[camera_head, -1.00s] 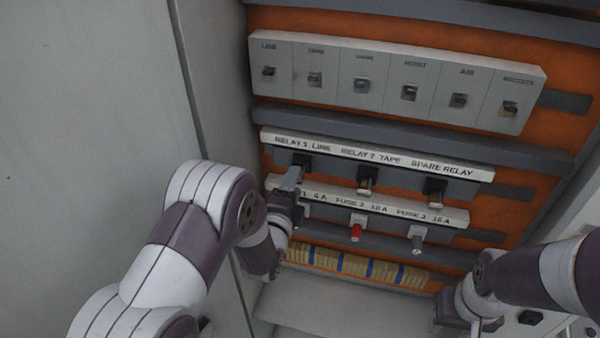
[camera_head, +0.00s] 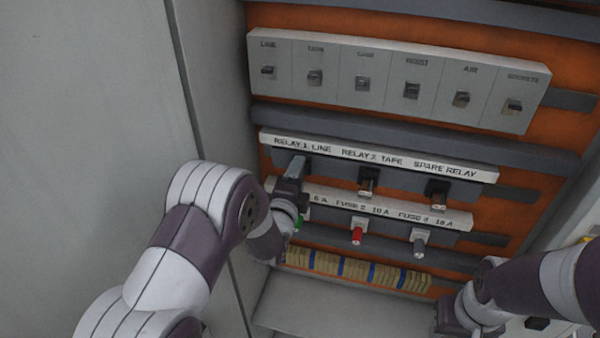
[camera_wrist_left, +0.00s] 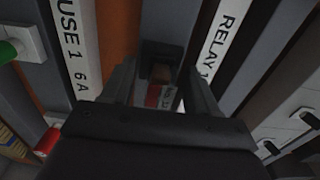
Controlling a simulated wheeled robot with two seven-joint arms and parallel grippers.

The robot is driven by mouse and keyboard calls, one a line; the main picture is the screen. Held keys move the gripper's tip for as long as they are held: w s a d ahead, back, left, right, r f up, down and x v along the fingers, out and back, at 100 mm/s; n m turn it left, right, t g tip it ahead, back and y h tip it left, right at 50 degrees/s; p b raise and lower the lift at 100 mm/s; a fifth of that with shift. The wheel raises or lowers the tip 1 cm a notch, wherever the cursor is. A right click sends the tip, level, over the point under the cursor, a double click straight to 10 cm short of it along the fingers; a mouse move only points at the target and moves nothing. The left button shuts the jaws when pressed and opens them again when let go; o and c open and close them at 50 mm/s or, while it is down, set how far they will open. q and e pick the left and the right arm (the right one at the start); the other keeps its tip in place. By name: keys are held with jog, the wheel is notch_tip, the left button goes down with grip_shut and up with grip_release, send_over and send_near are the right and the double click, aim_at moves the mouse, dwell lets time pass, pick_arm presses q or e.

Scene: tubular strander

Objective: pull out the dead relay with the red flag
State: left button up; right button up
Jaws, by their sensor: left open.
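A relay (camera_wrist_left: 163,73) with a red and white patch (camera_wrist_left: 153,97) sits between the two fingers of my left gripper (camera_wrist_left: 160,90) in the left wrist view. The fingers stand apart, one on each side of it. In the head view, my left gripper (camera_head: 297,167) is at the Relay 1 Line position and hides most of that relay. The Relay 2 Tape relay (camera_head: 367,180) and the spare relay (camera_head: 437,193) sit in the same row to the right. My right gripper (camera_head: 448,318) is low at the right; its fingers are not clear.
Below the relays is a fuse row with a green fuse (camera_head: 298,222), a red fuse (camera_head: 357,235) and a grey fuse (camera_head: 419,241). A grey breaker panel (camera_head: 390,85) is above. A terminal strip (camera_head: 325,263) runs below. A grey cabinet wall (camera_head: 215,60) is close on the left.

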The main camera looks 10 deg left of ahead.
pick_arm(q)
jog(key=shift+b, duration=0.4)
dwell(0.5)
grip_shut()
jog(key=s, duration=0.6)
jog(key=shift+p, duration=0.45)
dwell(0.7)
jog(key=shift+a, duration=0.1)
